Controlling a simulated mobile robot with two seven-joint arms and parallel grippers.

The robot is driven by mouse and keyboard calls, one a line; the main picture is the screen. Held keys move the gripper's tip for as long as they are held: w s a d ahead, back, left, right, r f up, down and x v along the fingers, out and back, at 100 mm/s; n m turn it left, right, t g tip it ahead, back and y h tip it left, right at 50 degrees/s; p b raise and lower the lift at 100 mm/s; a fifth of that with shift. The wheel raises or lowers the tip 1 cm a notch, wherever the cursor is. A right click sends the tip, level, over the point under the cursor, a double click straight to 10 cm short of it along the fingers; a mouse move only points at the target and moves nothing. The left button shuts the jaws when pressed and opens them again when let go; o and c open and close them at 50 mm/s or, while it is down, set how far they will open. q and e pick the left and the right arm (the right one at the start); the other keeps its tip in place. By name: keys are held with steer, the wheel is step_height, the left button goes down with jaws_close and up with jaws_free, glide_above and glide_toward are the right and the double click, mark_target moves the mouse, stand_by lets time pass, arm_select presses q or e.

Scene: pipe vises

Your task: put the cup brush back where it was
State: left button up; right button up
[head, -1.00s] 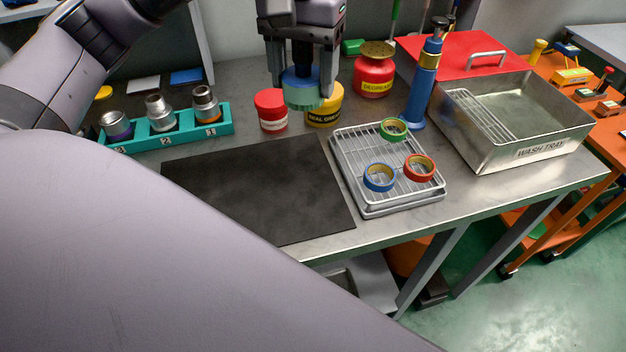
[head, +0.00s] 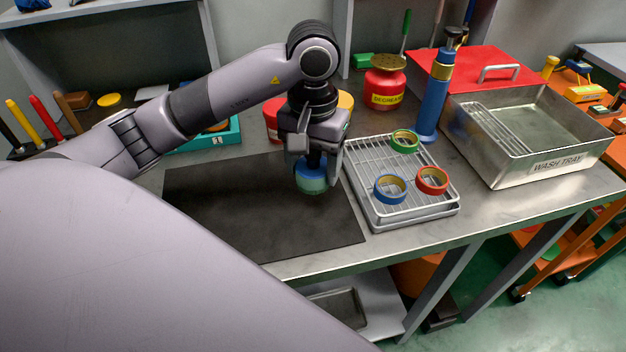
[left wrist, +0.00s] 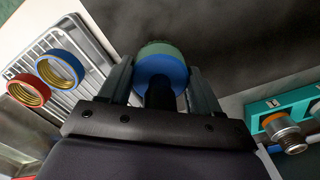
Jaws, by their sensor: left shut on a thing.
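The cup brush, with a blue top and a green lower part (head: 312,184), is in my left gripper (head: 316,160). The gripper is shut on its dark stem and points down. The brush is over the right part of the dark mat (head: 220,215), close to its right edge; I cannot tell whether it touches the mat. In the left wrist view the brush (left wrist: 160,66) shows between the two fingers. My right gripper is not in view.
Right of the mat stands a wire rack tray (head: 410,212) with a green (head: 404,141), a blue (head: 390,189) and a red ring (head: 432,180). My arm partly hides the teal fitting holder (head: 224,138).

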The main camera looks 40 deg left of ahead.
arm_select(q)
steer(key=shift+f, duration=2)
steer(key=o, duration=0.6)
steer(key=shift+f, duration=0.15)
steer(key=shift+c, duration=0.2)
steer(key=o, duration=0.4)
steer(key=shift+o, duration=0.2)
